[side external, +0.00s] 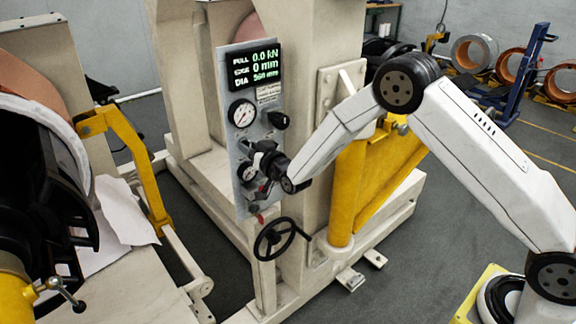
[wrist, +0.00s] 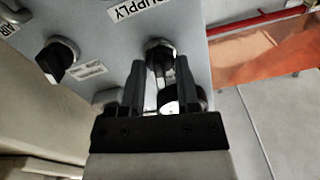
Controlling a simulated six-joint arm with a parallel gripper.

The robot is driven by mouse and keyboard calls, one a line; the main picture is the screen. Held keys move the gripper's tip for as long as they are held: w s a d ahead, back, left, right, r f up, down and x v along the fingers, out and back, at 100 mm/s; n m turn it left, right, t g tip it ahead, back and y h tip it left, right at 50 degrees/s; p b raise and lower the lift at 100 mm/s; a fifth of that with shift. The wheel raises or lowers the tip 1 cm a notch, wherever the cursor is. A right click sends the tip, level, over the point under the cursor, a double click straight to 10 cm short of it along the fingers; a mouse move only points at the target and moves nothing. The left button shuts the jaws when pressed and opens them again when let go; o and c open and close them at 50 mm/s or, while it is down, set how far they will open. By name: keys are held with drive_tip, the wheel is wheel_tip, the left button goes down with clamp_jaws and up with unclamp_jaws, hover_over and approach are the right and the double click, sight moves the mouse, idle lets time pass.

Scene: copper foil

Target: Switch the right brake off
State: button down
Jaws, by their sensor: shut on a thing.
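The grey control panel (side external: 255,85) stands on the cream machine frame, and part of it fills the top of the wrist view (wrist: 105,50). My gripper (wrist: 160,72) is at the lower part of the panel, its two fingers closed on a black knob (wrist: 160,52) with a metal collar. In the side view my gripper (side external: 262,163) hides most of that knob. A second black knob (wrist: 58,58) with a small label is to the left in the wrist view. I cannot read which switch is the right brake; a label near the held knob reads SUPPLY.
A display (side external: 254,67) and a round gauge (side external: 241,113) are above my gripper on the panel. Another black knob (side external: 278,119) is close by. A black handwheel (side external: 277,238) is below. A yellow post (side external: 345,195) stands to the right.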

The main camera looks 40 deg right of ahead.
drive_tip(key=shift+m, duration=1.7)
drive_tip(key=c, duration=0.7)
unclamp_jaws()
drive_tip(key=shift+s, duration=0.2)
drive_tip(key=s, duration=0.7)
drive_tip(key=shift+s, duration=0.25)
